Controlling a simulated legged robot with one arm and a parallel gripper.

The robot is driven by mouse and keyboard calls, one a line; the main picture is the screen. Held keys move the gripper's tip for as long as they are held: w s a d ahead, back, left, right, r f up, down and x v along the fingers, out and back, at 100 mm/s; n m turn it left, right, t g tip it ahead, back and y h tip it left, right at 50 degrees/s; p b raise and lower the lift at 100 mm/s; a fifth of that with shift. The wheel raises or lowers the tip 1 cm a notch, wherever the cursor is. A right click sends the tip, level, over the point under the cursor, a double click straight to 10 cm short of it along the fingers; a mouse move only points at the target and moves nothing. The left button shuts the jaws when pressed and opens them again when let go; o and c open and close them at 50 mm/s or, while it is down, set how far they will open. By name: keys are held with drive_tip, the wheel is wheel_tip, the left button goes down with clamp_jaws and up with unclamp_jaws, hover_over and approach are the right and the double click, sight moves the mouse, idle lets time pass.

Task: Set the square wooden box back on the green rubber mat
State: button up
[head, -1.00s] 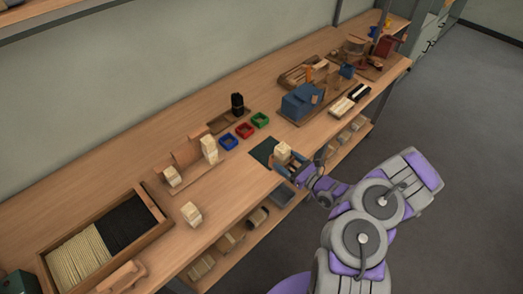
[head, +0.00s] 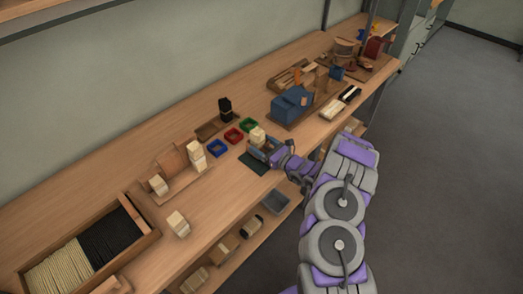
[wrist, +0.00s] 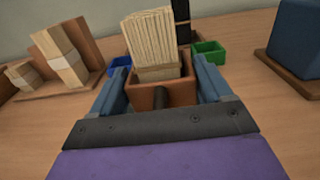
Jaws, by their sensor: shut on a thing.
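My gripper (wrist: 162,88) is shut on the square wooden box (wrist: 146,98), a brown box between its two blue fingers in the wrist view. A pale bristle bundle (wrist: 155,40) stands up out of the box. In the head view my gripper (head: 263,148) is at the bench's middle, with the pale bundle (head: 257,134) showing above it. The dark green mat (head: 252,163) lies flat on the bench, just nearer the front edge than the gripper. I cannot tell the gap between the box and the bench.
Blue (head: 217,148), red (head: 233,136) and green (head: 249,125) trays sit close behind and left of the gripper. A dark bundle (head: 225,107) stands behind them. A blue machine (head: 292,103) stands to the right. Bench is bare left of the mat.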

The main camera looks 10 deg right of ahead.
wheel_tip(320, 180, down, 2)
drive_tip(key=shift+d, duration=0.1)
drive_tip(key=shift+a+r, duration=0.1)
drive_tip(key=shift+a, duration=0.5)
drive_tip(key=o, duration=0.9)
drive_tip(key=shift+o, duration=0.9)
drive_tip(key=shift+d, duration=0.45)
drive_tip(key=shift+s, duration=0.1)
